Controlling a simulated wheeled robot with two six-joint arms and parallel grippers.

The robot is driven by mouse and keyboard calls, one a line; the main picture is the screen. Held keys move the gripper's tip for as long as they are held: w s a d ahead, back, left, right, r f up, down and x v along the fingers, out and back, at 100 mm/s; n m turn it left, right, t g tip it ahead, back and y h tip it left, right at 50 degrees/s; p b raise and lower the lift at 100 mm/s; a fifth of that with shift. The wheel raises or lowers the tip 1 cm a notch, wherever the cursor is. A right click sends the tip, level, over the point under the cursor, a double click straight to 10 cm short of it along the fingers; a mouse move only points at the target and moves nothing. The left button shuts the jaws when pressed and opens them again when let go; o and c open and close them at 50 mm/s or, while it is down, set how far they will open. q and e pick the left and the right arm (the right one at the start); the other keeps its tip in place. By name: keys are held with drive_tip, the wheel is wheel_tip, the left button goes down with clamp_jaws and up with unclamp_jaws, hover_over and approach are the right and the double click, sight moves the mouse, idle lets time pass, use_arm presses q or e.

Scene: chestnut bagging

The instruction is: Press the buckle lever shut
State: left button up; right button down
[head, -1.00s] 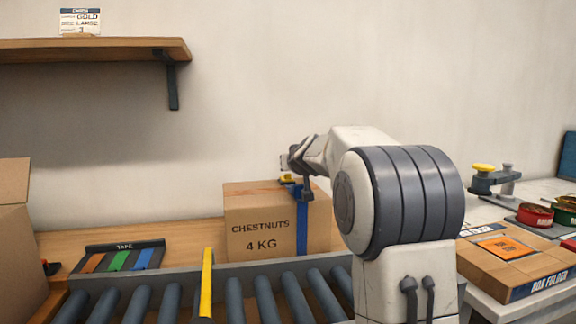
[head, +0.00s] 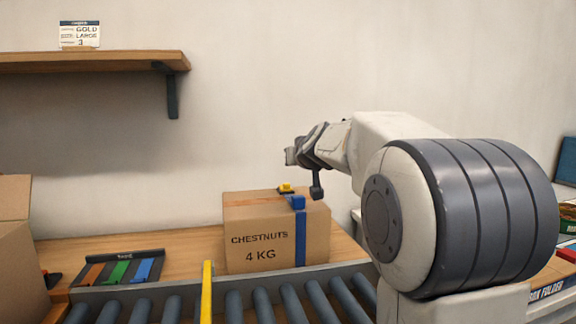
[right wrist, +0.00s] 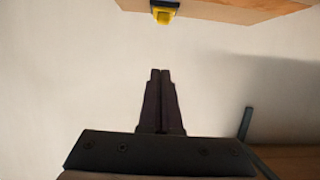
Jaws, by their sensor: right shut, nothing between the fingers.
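The carton marked CHESTNUTS 4 KG (head: 255,225) stands upright behind the rollers. A blue strap (head: 301,240) runs down its front, with a blue block (head: 298,202) at the top front edge. A small yellow piece on a dark base (head: 286,188), seemingly the buckle lever, sits on top. The yellow piece also shows in the right wrist view (right wrist: 163,15); whether it is fully down I cannot tell. My right gripper (head: 316,193) is above and right of it, apart from it. In the right wrist view its fingers (right wrist: 160,73) are together and empty. My left gripper is not in view.
A roller conveyor (head: 255,300) with a yellow bar (head: 207,290) runs in front. A tape rack (head: 118,268) lies left of the carton, and an open box (head: 15,250) stands far left. A wall shelf (head: 90,61) is at upper left. My right arm covers much of the right side.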

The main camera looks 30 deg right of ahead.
drive_tip(key=shift+v, duration=1.7)
drive_tip(key=shift+f, duration=0.15)
drive_tip(key=shift+a, duration=0.15)
